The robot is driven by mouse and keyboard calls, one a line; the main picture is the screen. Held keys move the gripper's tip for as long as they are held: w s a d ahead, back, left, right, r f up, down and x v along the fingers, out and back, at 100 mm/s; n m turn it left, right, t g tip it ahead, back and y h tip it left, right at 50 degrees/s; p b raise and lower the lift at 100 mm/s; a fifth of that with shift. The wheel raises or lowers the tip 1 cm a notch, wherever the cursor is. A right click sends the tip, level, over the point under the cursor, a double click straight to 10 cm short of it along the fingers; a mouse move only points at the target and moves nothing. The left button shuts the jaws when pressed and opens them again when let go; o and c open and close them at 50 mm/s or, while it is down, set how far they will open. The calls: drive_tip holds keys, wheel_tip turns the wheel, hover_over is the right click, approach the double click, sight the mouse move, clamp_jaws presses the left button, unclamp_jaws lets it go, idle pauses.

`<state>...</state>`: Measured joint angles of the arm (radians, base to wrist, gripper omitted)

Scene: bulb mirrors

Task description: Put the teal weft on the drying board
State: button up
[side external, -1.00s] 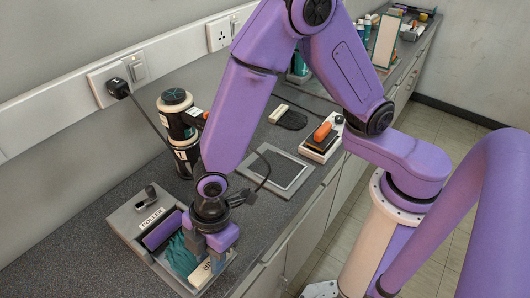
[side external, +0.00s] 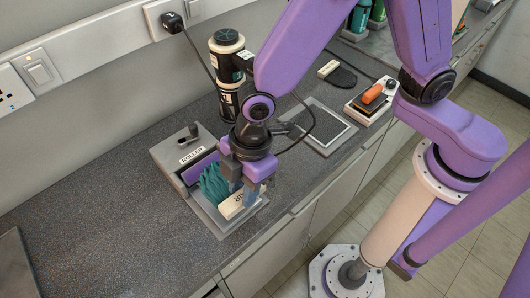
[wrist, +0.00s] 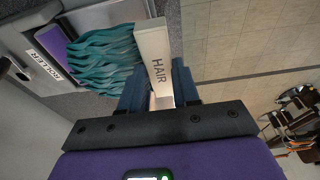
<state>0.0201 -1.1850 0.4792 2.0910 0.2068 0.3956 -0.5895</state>
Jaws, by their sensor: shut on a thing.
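The teal weft (side external: 212,184) is a bundle of wavy teal strands on a cream strip (side external: 236,204) marked HAIR. It is in the grey tray (side external: 212,222) marked ROLLER, beside a purple block. In the wrist view the teal strands (wrist: 98,60) spread left from the cream strip (wrist: 155,50). My gripper (side external: 243,192) points down at the tray's front end. It is shut on the cream strip, whose lower end is between the fingers in the wrist view (wrist: 160,98). A flat grey-framed board with a dark panel (side external: 322,127) lies right of the tray; no label shows that it is the drying board.
A black bottle-like device (side external: 227,72) with a cable stands behind my gripper. A white box with an orange item (side external: 372,95) lies beyond the framed board. A dark slab (side external: 14,268) is at the left edge. The counter left of the tray is clear. The counter's front edge is close.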

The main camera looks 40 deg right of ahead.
wheel_tip(320, 180, up, 18)
drive_tip(key=w+d, duration=0.6)
drive_tip(key=d, duration=0.2)
drive_tip(key=w+d, duration=0.6)
drive_tip(key=d, duration=0.3)
drive_tip(key=s+d, duration=0.4)
drive_tip(key=d, duration=0.5)
drive_tip(key=s+d, duration=0.5)
drive_tip(key=d, duration=0.3)
wheel_tip(320, 180, down, 19)
drive_tip(key=shift+d+r, duration=0.15)
drive_tip(key=shift+d, duration=0.1)
drive_tip(key=shift+f, duration=3.4)
